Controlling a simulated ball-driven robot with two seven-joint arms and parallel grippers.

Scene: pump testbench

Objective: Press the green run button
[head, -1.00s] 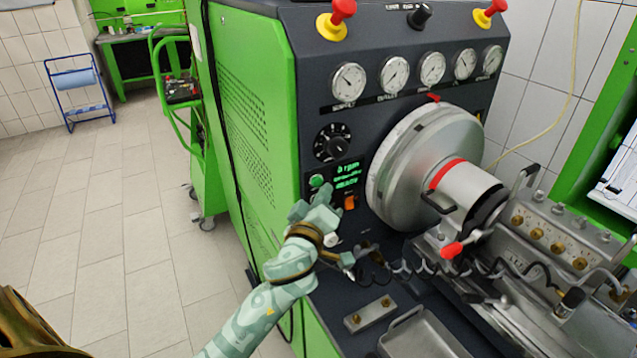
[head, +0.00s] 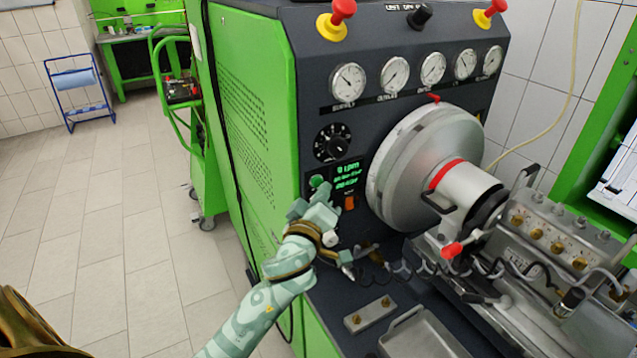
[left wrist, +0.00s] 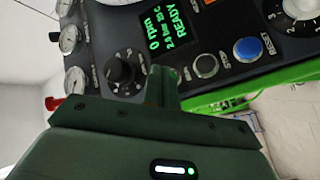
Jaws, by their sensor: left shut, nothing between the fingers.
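The green run button (head: 317,181) shows on the dark control panel in the head view, left of the green-lit display (head: 347,177). My left gripper (head: 322,196) is shut and empty, just below the button in that picture; whether it touches the button cannot be told. In the left wrist view the shut fingers (left wrist: 165,91) point at the panel just below the display (left wrist: 166,33), which reads 0 rpm and READY. My right gripper is not in view.
A black knob (head: 332,142) sits above the display and an orange switch (head: 350,202) below it. The left wrist view shows a dark ringed button (left wrist: 206,65) and a blue RESET button (left wrist: 248,49) beside the fingers. A metal tray (head: 425,335) lies on the bench.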

